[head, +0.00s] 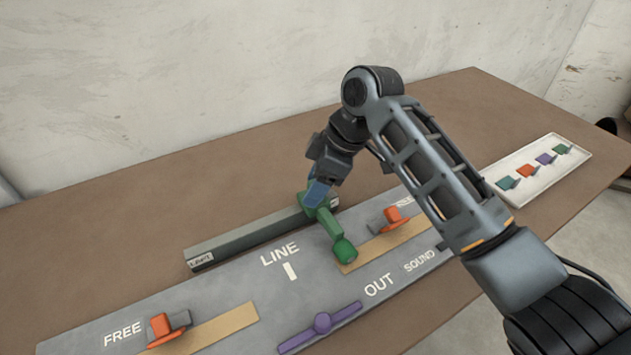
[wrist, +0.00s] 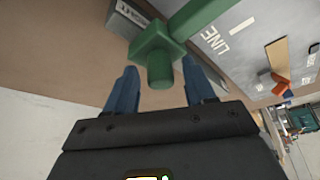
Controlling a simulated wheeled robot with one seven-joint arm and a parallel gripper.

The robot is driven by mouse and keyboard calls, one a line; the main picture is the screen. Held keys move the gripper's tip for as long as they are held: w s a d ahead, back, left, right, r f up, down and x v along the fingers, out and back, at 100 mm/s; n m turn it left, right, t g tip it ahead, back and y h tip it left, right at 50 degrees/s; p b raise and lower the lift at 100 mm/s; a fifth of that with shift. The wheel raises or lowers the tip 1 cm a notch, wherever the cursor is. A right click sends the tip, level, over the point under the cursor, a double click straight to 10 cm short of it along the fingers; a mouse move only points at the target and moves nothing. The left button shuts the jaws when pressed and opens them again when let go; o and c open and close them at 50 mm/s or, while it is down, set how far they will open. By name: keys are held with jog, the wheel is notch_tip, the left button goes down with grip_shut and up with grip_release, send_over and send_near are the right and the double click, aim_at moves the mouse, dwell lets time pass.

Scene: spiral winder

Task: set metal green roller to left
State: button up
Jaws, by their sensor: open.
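The green roller piece (head: 331,226) is at the right end of the grey bar, with a rounded knob toward the front of the panel. In the wrist view its square block and short round stub (wrist: 160,70) lie ahead of and between my fingertips. My gripper (head: 317,194) has blue fingers and is at the back end of the green piece. In the wrist view my gripper (wrist: 161,85) is open, with a finger on each side of the stub. Contact cannot be told.
The grey bar (head: 250,234) runs along the panel's back edge, left of the green piece. A white tray (head: 528,190) with several small coloured parts is at the right.

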jog(key=shift+a+f, duration=0.1)
jog(key=shift+f, duration=0.1)
jog(key=shift+c, duration=0.2)
grip_shut()
dwell(0.4)
